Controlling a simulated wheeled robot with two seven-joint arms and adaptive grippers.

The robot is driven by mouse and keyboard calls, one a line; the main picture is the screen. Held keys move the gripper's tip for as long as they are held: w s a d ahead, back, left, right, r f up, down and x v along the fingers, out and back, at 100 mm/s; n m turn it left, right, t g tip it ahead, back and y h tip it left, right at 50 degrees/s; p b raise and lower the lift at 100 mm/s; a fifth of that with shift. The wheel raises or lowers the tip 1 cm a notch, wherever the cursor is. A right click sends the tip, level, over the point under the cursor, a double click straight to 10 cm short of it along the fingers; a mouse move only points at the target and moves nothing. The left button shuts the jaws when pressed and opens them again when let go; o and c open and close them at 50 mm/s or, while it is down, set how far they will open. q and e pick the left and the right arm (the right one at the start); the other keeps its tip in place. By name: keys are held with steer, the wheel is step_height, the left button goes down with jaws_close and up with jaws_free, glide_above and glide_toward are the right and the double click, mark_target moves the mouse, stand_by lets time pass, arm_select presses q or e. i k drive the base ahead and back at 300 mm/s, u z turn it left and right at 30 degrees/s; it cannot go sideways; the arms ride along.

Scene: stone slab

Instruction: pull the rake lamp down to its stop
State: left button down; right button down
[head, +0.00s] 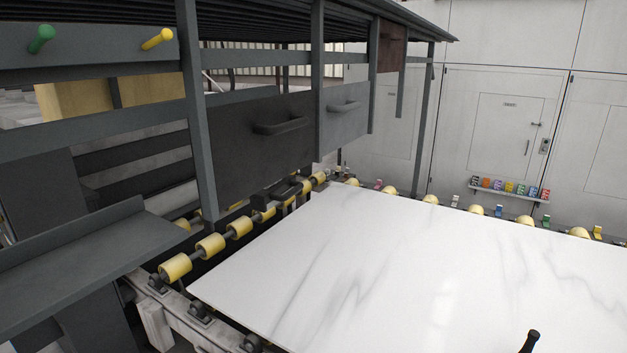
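I cannot tell for sure which part is the rake lamp. A dark panel with a black bar handle (280,125) hangs under the slatted rack at the centre left. A lighter grey panel with a grey handle (345,107) hangs beside it, farther back. A smaller brown panel (392,47) is higher up behind these. A low black piece with a handle (284,191) sits by the rollers below the dark panel.
A white veined stone slab (400,265) lies on yellow rollers (210,246). A dark shelf (85,255) juts in at the left. Green (42,38) and yellow (158,39) knobs are on the upper rail.

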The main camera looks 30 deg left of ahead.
mark_target(263, 201)
steer(key=i, duration=0.4)
steer(key=u, duration=1.5)
